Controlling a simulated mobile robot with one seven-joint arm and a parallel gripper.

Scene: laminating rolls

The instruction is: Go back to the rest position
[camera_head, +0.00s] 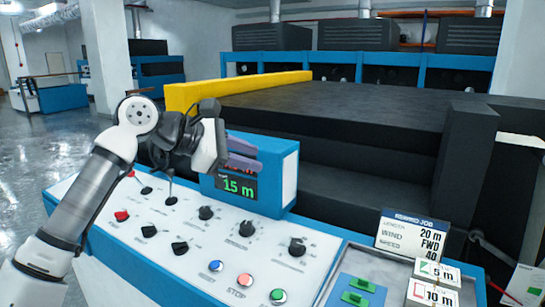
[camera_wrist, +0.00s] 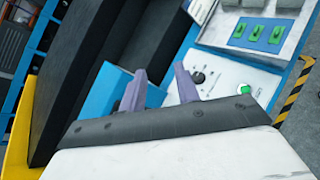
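My gripper (camera_head: 243,152) is raised over the back of the control panel (camera_head: 155,195), in front of the display box (camera_head: 277,180). It covers part of the box's screen; "15 m" in green shows below the fingers. In the wrist view, the two purple-grey fingers of my gripper (camera_wrist: 159,82) stand apart with nothing between them. My arm is bent and reaches in from the lower left of the head view.
The panel carries several knobs, levers and buttons, among them a red stop button (camera_head: 245,281) and a green button (camera_head: 278,296). A job card (camera_head: 409,236) stands at the right. Behind are a dark machine bed (camera_head: 370,105) and a yellow rail (camera_head: 240,88). Open floor lies left.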

